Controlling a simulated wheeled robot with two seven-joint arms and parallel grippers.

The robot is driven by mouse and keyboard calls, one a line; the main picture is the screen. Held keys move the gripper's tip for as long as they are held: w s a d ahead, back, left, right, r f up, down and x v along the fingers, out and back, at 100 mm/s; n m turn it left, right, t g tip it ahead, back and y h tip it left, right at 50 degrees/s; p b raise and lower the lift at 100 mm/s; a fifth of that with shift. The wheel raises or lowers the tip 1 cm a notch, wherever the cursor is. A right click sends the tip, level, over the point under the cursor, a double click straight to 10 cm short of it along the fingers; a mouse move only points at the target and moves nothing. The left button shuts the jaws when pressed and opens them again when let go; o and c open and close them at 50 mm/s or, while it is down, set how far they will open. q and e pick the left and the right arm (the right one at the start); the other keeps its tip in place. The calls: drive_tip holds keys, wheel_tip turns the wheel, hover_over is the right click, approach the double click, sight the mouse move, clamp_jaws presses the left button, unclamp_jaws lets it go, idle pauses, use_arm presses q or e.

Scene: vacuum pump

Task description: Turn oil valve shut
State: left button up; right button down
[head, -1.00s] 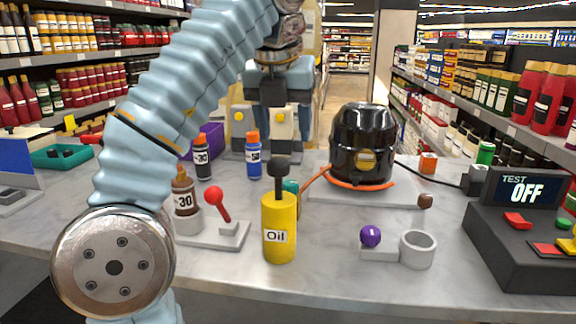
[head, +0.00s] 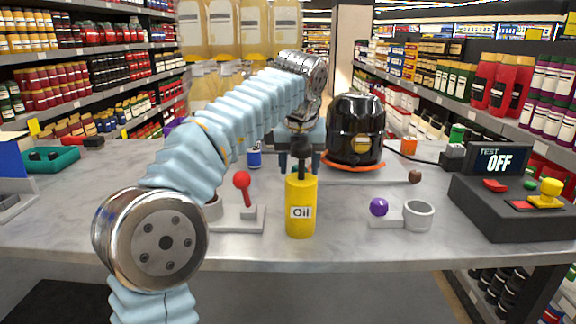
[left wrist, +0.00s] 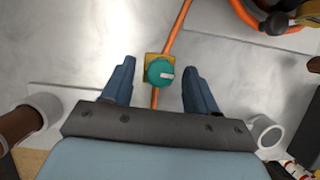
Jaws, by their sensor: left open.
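The oil valve has a round teal knob (left wrist: 160,71) with a white mark, set on a yellow body on the orange hose. The mark points right in the left wrist view, roughly across the hose. My left gripper (left wrist: 158,66) is open, with one dark blue finger on each side of the knob and a gap on both sides. In the head view my left gripper (head: 300,162) points down behind the yellow oil bottle (head: 301,212), which hides most of the valve. My right gripper is not in view.
The black pump (head: 355,128) stands behind and right of the valve. A red lever (head: 243,184) on a grey base is left of the bottle. A purple ball (head: 379,207) and grey cup (head: 418,215) are right. The control box (head: 510,215) reads TEST OFF.

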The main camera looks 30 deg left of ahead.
use_arm(q)
drive_tip(key=c, duration=1)
drive_tip(key=shift+c, duration=0.2)
drive_tip(key=m+h, duration=0.1)
drive_tip(key=m, duration=0.2)
drive_tip(key=shift+a+m+t, duration=0.15)
drive_tip(key=shift+m+t, duration=0.15)
drive_tip(key=shift+m, duration=0.1)
drive_tip(key=m+h, duration=0.2)
drive_tip(key=m, duration=0.2)
drive_tip(key=shift+a, duration=0.15)
drive_tip(key=m+h, duration=0.1)
drive_tip(key=m, duration=0.4)
drive_tip(key=shift+a+g+h, duration=0.1)
drive_tip(key=shift+g+h, duration=0.3)
drive_tip(key=shift+w+m+g+h, duration=0.1)
drive_tip(key=shift+m+g+h, duration=0.2)
drive_tip(key=shift+m, duration=0.85)
drive_tip(key=shift+w+m+g+h, duration=0.1)
drive_tip(key=shift+m+g+h, duration=0.2)
drive_tip(key=shift+m, duration=0.85)
